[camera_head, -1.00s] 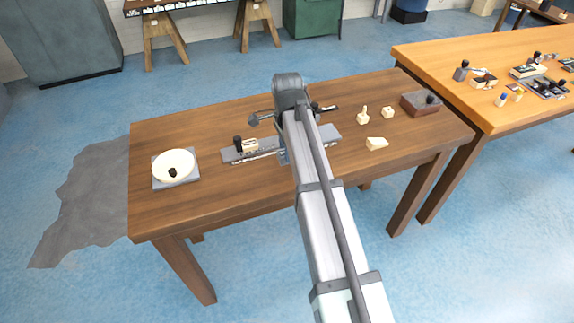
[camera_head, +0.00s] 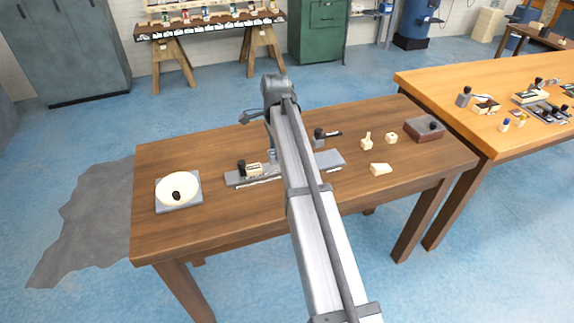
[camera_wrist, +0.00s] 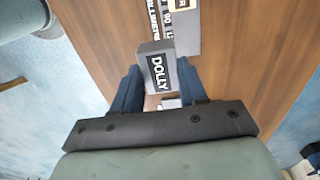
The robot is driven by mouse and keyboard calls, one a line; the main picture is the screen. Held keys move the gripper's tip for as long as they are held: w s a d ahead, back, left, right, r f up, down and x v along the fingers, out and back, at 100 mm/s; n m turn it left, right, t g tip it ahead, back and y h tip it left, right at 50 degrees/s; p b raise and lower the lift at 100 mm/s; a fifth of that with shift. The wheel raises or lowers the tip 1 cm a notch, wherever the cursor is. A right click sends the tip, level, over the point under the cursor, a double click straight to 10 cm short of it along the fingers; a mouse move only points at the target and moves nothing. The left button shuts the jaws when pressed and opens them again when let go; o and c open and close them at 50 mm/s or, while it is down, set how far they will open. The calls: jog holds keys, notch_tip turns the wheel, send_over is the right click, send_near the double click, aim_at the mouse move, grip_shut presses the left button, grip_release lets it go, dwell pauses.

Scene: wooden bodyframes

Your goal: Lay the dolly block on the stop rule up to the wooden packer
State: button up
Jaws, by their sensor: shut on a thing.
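The dolly block (camera_wrist: 156,70), grey with a black DOLLY label, is between the two dark blue fingers of my gripper (camera_wrist: 157,74) in the wrist view. My gripper is shut on it. The stop rule (camera_wrist: 186,38) is a grey bar with white lettering, just past the block; I cannot tell whether they touch. The stop rule (camera_head: 328,160) also shows in the head view, its middle hidden by my arm. A cream block with a dark label, seemingly the wooden packer (camera_head: 254,169), is on its left part beside a black knob. My gripper is mostly hidden there.
A black-knobbed piece (camera_head: 319,137) is behind the rule. Several small cream blocks and a brown box (camera_head: 424,131) are at the right. The table's front is mostly clear.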

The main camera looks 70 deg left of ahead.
jog(key=a+r, duration=0.1)
jog(key=a, duration=0.3)
jog(key=shift+s+f, duration=0.25)
jog(key=shift+f, duration=1.35)
jog(key=shift+s+f, duration=0.2)
jog(key=shift+f, duration=1.4)
jog(key=shift+f, duration=0.55)
jog(key=shift+s, duration=0.4)
dwell(0.4)
jog(key=o, duration=1.2)
jog(key=shift+o, duration=0.2)
notch_tip(320, 180, up, 14)
jog(key=shift+f, duration=0.1)
